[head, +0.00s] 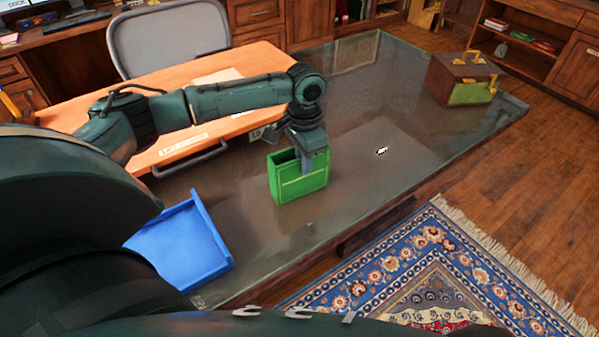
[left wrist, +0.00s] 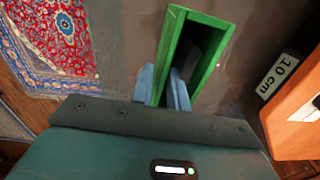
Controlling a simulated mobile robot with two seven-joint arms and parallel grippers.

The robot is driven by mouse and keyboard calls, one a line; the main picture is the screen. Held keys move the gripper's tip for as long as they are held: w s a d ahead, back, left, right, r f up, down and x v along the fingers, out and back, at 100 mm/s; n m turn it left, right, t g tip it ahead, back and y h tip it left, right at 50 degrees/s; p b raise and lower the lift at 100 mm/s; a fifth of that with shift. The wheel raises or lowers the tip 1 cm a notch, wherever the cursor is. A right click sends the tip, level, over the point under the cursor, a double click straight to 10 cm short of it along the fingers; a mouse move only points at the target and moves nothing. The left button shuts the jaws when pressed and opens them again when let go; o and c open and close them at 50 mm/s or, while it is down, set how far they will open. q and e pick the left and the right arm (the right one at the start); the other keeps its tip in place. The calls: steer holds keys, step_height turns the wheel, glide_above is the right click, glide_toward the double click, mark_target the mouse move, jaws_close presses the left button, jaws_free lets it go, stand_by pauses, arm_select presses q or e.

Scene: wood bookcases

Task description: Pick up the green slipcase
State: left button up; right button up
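The green slipcase (head: 299,187) stands upright on the dark glossy table, open side up and empty as far as I can see. My left gripper (head: 308,160) points down at its right-hand wall in the head view. In the left wrist view the fingers (left wrist: 163,88) of my left gripper straddle one wall of the slipcase (left wrist: 168,50), one finger outside and one inside. They look closed on that wall with little or no gap. The inner finger is hidden in the head view. My right gripper is not in view.
A blue tray (head: 178,248) lies at the table's near left. A brown box with a green panel (head: 447,83) stands at the far right. A small white item (head: 381,151) lies right of the slipcase. An orange-topped desk (head: 190,135) and a grey chair (head: 170,45) are behind.

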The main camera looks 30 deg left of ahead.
arm_select(q)
step_height(320, 180, down, 3)
steer(key=shift+r, duration=0.2)
steer(key=shift+c, duration=0.5)
jaws_close()
